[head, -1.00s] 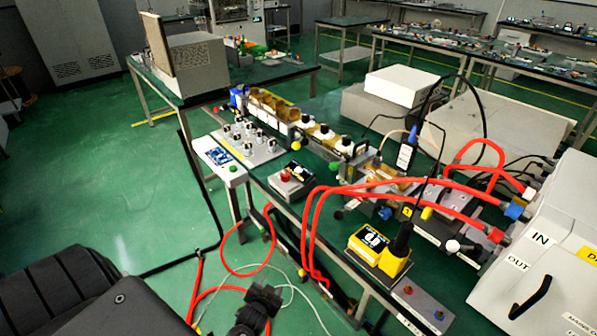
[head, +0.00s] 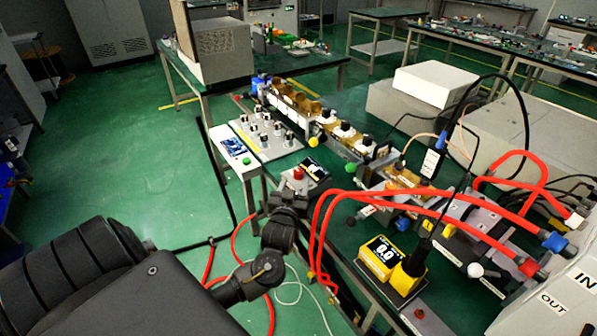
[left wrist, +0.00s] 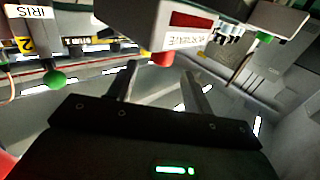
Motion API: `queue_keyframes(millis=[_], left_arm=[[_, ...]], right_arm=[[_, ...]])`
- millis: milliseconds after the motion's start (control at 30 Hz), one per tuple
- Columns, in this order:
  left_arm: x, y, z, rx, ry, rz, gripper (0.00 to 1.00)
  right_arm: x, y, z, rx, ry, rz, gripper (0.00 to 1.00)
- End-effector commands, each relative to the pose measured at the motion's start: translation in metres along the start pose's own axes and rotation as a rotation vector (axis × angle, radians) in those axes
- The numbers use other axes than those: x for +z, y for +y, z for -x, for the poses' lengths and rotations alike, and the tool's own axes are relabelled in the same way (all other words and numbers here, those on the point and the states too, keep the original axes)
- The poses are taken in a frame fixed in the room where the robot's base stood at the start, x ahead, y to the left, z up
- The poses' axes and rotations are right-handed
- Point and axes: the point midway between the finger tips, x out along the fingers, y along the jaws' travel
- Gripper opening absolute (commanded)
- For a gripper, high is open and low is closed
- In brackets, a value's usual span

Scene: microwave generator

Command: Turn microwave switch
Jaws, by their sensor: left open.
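The microwave generator box, with a red knob (head: 298,172) and a dark display panel (head: 314,169), sits at the left edge of the green-topped bench in the head view. In the left wrist view the box (left wrist: 192,46) appears upside down with a MICROWAVE label, a dark red display and the red knob (left wrist: 162,59). My left gripper (head: 285,196) is just in front of the knob, on its near side. In the left wrist view its two fingers (left wrist: 160,78) are apart, with the knob beyond and between their tips. Whether they touch it cannot be told. My right gripper is out of view.
Red hoses (head: 400,195) arch over the bench to the right. A yellow meter (head: 380,262) reading 0.0 stands at the near right. Green floor is open at left.

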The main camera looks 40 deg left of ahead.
Motion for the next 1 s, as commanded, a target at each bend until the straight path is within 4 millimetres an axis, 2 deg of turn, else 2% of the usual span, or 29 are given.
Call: queue_keyframes(millis=[100, 300, 500, 767, 1000], left_arm=[[-0.002, -0.002, -0.024, -0.003, 0.002, -0.002, 0.51], [-0.001, -0.003, -0.052, -0.004, 0.001, -0.001, 0.51], [0.0, -0.003, -0.063, -0.005, -0.001, 0.0, 0.51], [0.001, -0.003, -0.063, -0.005, -0.001, 0.001, 0.51], [0.001, -0.003, -0.063, -0.005, -0.001, 0.0, 0.19]], right_arm=[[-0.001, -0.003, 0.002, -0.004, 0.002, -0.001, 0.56], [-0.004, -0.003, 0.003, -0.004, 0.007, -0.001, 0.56], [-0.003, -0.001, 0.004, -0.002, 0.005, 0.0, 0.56], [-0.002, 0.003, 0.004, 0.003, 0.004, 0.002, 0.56], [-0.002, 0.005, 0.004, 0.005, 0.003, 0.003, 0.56]])
